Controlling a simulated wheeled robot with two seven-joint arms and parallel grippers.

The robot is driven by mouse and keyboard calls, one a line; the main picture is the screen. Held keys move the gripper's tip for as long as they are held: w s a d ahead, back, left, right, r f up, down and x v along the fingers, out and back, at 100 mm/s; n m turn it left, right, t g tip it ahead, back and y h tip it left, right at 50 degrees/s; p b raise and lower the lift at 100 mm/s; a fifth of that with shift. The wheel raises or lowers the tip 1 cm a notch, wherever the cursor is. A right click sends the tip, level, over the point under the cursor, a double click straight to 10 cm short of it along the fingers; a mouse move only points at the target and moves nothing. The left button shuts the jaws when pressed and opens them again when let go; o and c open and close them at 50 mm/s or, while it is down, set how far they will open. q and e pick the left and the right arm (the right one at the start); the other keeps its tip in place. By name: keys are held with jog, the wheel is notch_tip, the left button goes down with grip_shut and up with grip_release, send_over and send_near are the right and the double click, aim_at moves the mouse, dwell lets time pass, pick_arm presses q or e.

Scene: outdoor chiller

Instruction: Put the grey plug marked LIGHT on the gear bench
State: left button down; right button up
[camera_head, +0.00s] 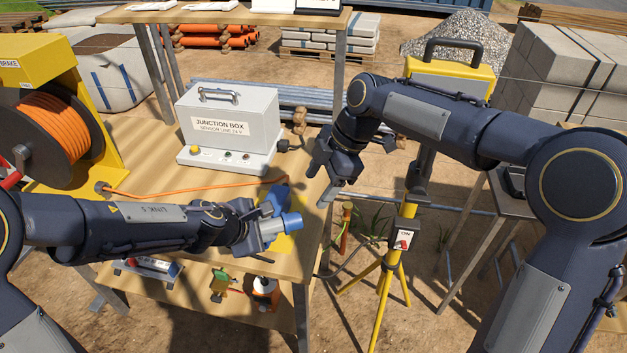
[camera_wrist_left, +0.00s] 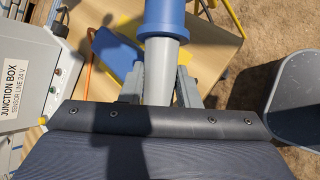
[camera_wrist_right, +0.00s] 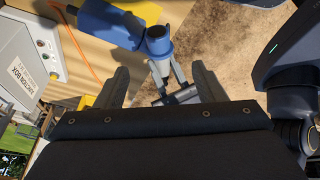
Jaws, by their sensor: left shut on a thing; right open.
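My left gripper (camera_head: 258,229) is shut on a grey plug with a blue end (camera_head: 284,223), held above the front right of the wooden bench (camera_head: 160,180). In the left wrist view the plug's grey body (camera_wrist_left: 165,62) sits between the fingers, with its blue end pointing away. No LIGHT marking is readable. My right gripper (camera_head: 324,180) is open and empty, beyond and right of the plug, near the bench's right edge. The plug's blue end also shows in the right wrist view (camera_wrist_right: 156,44). No label tells which table is the gear bench.
A blue connector (camera_head: 279,194) on an orange cable lies on the bench over a yellow patch. A junction box (camera_head: 228,122) stands behind it, and an orange cable reel (camera_head: 50,128) at left. A yellow tripod (camera_head: 391,260) with an ON switch stands right of the bench.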

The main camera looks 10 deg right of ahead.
aim_at(293, 214)
jog(key=shift+n, duration=0.5)
jog(key=x, duration=1.3)
jog(key=shift+w+a+r, duration=0.15)
jog(key=shift+w+a, duration=0.1)
jog(key=shift+a, duration=0.15)
jog(key=shift+c, duration=0.4)
jog(key=c, duration=0.7)
pick_arm(q)
jog(key=c, duration=1)
grip_release()
pick_arm(e)
jog(key=shift+c, duration=0.6)
